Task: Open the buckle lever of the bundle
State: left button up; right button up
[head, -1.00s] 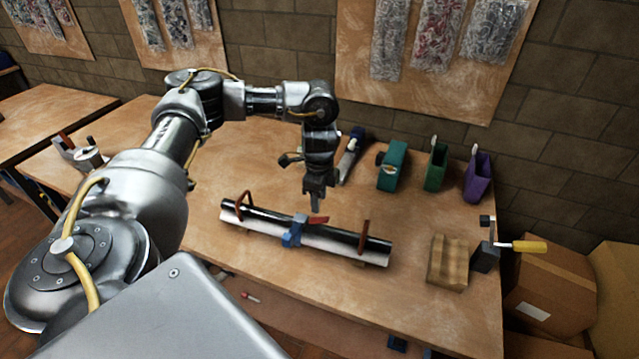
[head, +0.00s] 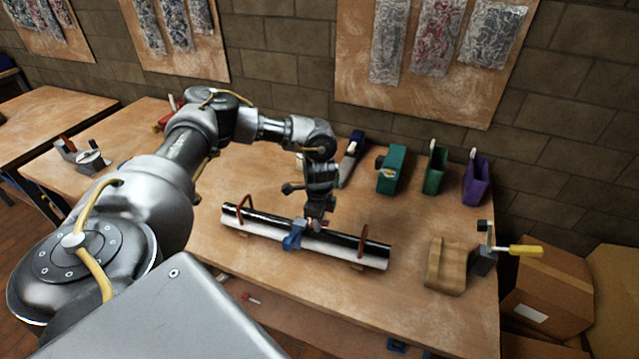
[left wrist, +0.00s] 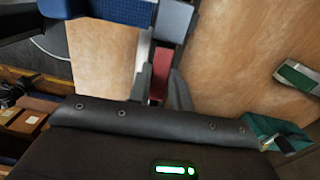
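The bundle (head: 340,245) is a black and white pair of long pipes lying on the workbench, with brown straps near both ends. A blue buckle (head: 294,235) sits around its middle and shows in the left wrist view (left wrist: 172,18). The buckle's red lever (left wrist: 160,75) lies between the two fingers of my left gripper (left wrist: 160,88). In the head view my left gripper (head: 314,220) is down at the lever and mostly hides it. The fingers are close on both sides of the lever; whether they grip it I cannot tell. My right gripper is not in view.
Teal (head: 390,172), green (head: 434,172) and purple (head: 476,182) holders stand at the back right of the workbench (head: 420,215). A wooden block (head: 446,268) and a yellow-handled tool (head: 524,250) are at the right edge. Cardboard boxes (head: 545,290) stand beyond it.

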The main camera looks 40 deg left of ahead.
aim_at(304, 222)
pick_arm(q)
grip_shut()
jog(key=shift+a, duration=0.1)
jog(key=shift+s+a+r+t+h, duration=0.15)
jog(key=shift+a+t+h, duration=0.1)
jog(key=shift+h, duration=0.35)
jog(key=shift+s+a+r+t+h, duration=0.15)
jog(key=shift+t+h, duration=0.1)
jog(key=shift+h, duration=0.35)
jog(key=shift+a+t+h+b, duration=0.3)
jog(key=shift+t+h+b, duration=0.15)
jog(key=shift+h, duration=0.35)
jog(key=h+b, duration=0.1)
jog(key=a+t+h+b, duration=0.1)
jog(key=h+b, duration=0.2)
jog(key=shift+s+a+f+t, duration=0.1)
jog(key=shift+s+a+t, duration=0.15)
jog(key=shift+s+a, duration=0.1)
jog(key=shift+s+a+t+h+b, duration=0.15)
jog(key=shift+a+t+h+b, duration=0.2)
jog(key=shift+h+b, duration=0.6)
jog(key=shift+s+a+t+h+b, duration=0.15)
jog(key=shift+t+h+b, duration=0.3)
jog(key=shift+h+b, duration=0.5)
jog(key=shift+r, duration=0.2)
